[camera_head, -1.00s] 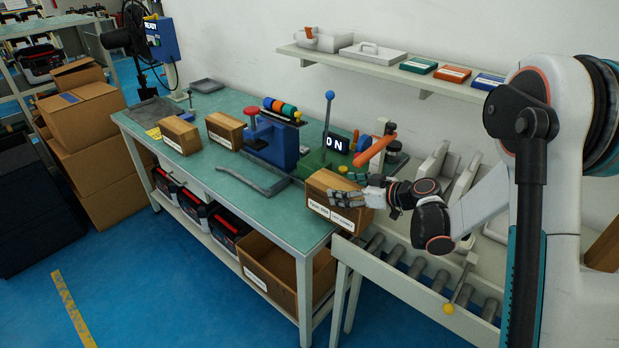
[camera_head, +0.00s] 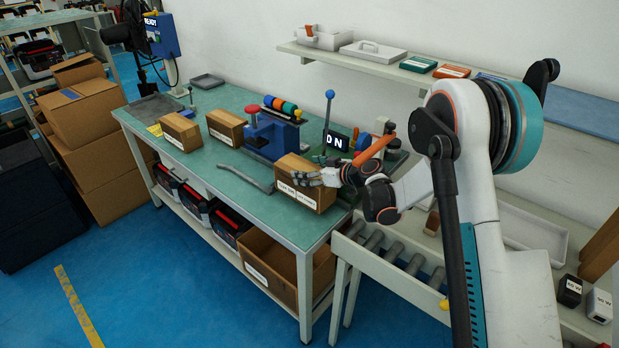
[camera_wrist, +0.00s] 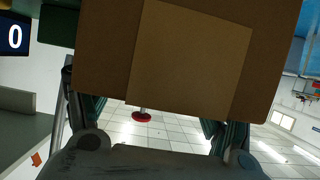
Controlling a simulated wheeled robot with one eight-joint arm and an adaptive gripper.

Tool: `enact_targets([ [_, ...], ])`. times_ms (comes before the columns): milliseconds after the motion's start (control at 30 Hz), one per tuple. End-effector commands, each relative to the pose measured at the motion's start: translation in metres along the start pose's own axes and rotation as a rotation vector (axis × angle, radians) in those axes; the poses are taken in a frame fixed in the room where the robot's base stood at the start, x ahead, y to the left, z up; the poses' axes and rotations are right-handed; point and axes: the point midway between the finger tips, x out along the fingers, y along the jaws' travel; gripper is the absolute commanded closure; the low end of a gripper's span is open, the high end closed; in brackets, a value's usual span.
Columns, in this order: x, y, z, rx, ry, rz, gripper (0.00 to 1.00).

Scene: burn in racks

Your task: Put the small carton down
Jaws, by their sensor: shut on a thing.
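The small carton (camera_head: 302,188) is brown with white labels on its front. In the head view it is at the right front part of the green workbench top (camera_head: 225,178). My gripper (camera_head: 318,178) is at the carton's right side and is shut on it. In the wrist view the carton (camera_wrist: 190,60) fills the upper middle, between the two fingers. I cannot tell whether its underside touches the bench.
Two similar cartons (camera_head: 181,131) (camera_head: 226,127) stand farther left on the bench. A blue fixture (camera_head: 272,140) is behind the held carton, and a grey bent bar (camera_head: 245,172) lies to its left. A roller conveyor (camera_head: 400,262) adjoins at the right.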

Motion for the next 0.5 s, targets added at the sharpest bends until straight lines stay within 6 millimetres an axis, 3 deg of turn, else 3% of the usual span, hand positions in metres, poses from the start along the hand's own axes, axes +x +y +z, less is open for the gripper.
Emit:
enact_targets([
  [33,0.004,0.001,0.013,0.001,0.001,0.002,0.92],
  [133,0.009,0.001,0.024,0.001,0.001,0.002,0.92],
  [500,0.010,0.001,0.027,0.001,0.001,0.002,0.92],
])
